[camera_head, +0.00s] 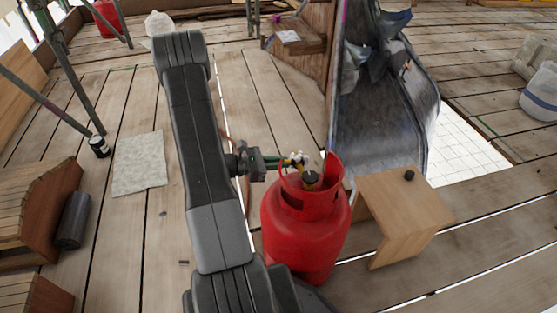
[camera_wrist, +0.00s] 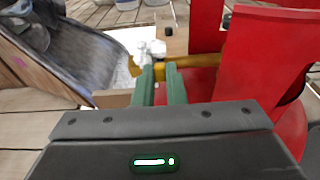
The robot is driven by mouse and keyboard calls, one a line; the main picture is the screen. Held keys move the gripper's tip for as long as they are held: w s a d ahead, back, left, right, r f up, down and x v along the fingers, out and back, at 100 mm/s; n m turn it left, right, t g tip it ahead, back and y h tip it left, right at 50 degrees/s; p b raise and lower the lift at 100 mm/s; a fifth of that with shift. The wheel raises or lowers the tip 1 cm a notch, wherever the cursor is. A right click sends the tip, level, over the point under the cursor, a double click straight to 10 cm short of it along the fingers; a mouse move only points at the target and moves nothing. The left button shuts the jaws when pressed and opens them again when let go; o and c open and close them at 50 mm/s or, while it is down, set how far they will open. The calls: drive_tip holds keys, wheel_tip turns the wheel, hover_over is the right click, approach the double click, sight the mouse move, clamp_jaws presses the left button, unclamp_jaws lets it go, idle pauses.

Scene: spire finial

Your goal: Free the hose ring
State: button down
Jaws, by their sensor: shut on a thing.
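A red gas cylinder (camera_head: 304,230) stands upright with a red collar around its top, which also shows in the wrist view (camera_wrist: 262,65). A yellow-brass fitting (camera_wrist: 200,61) runs sideways out of the collar. A white lobed piece (camera_wrist: 148,50) sits at its outer end and shows in the head view (camera_head: 298,157). My gripper (camera_wrist: 166,70) reaches in from the left in the head view (camera_head: 282,163). Its green fingers are shut on the brass fitting, beside the white piece. A dark valve top (camera_head: 311,178) is inside the collar. I cannot tell which part is the hose ring.
A small wooden bench (camera_head: 405,205) with a black knob (camera_head: 409,175) stands right of the cylinder. A grey metal chute (camera_head: 385,120) rises behind it. An opening over white tiles (camera_head: 470,150) lies right of the chute. Planks at left hold a pale mat (camera_head: 140,165).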

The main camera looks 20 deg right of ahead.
drive_tip(key=shift+d+r+y, duration=0.15)
drive_tip(key=shift+r+y, duration=0.1)
drive_tip(key=shift+y, duration=0.25)
drive_tip(key=c, duration=1.5)
unclamp_jaws()
drive_tip(key=p+v, duration=0.3)
drive_tip(key=v, duration=1.1)
drive_tip(key=shift+p, duration=0.3)
drive_tip(key=shift+d+f, duration=0.1)
drive_tip(key=shift+d, duration=0.05)
